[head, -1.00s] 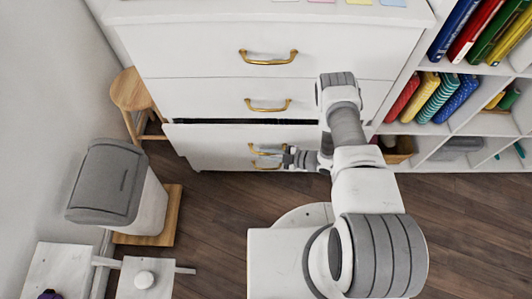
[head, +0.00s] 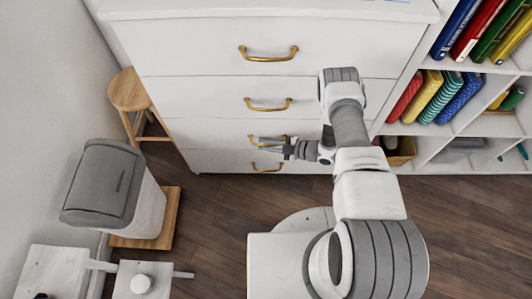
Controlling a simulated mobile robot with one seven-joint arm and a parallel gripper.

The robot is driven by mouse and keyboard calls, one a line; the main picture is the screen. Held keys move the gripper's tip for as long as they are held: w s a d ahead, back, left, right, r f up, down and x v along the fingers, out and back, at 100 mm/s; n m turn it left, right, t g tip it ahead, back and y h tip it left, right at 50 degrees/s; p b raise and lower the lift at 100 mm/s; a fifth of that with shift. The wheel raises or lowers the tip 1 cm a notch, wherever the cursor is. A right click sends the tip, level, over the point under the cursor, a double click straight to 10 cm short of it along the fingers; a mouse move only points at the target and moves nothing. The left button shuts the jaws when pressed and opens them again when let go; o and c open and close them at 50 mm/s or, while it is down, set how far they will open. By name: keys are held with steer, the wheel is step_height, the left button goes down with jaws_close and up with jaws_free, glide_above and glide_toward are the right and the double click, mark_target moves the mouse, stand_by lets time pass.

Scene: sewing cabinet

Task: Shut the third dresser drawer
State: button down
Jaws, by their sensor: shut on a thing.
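The white dresser (head: 200,96) stands ahead of me in the head view, with brass handles on its stacked drawers. The third drawer (head: 205,133) from the top sits flush with the fronts above and below it, and no dark gap shows along its top edge. My gripper (head: 270,145) is at its brass handle (head: 256,138), reaching in from the right. The jaws are shut on that handle and partly cover it. The second drawer handle (head: 267,104) is above and the fourth drawer handle (head: 267,168) just below. These drawers also look closed.
A wooden stool (head: 130,90) stands left of the dresser. A grey-lidded bin (head: 103,185) is nearer, on the left. A bookshelf (head: 440,120) with colourful books adjoins the dresser on the right. Wood floor (head: 215,210) is clear before the dresser.

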steer(key=shift+w+d, duration=0.1)
steer(key=shift+w, duration=0.2)
steer(key=c, duration=0.9)
jaws_free()
steer(key=p+v, duration=0.3)
steer(key=v, duration=1.4)
steer(key=shift+s+d+r+p, duration=0.1)
steer(key=shift+s+p, duration=0.1)
steer(key=shift+p, duration=0.15)
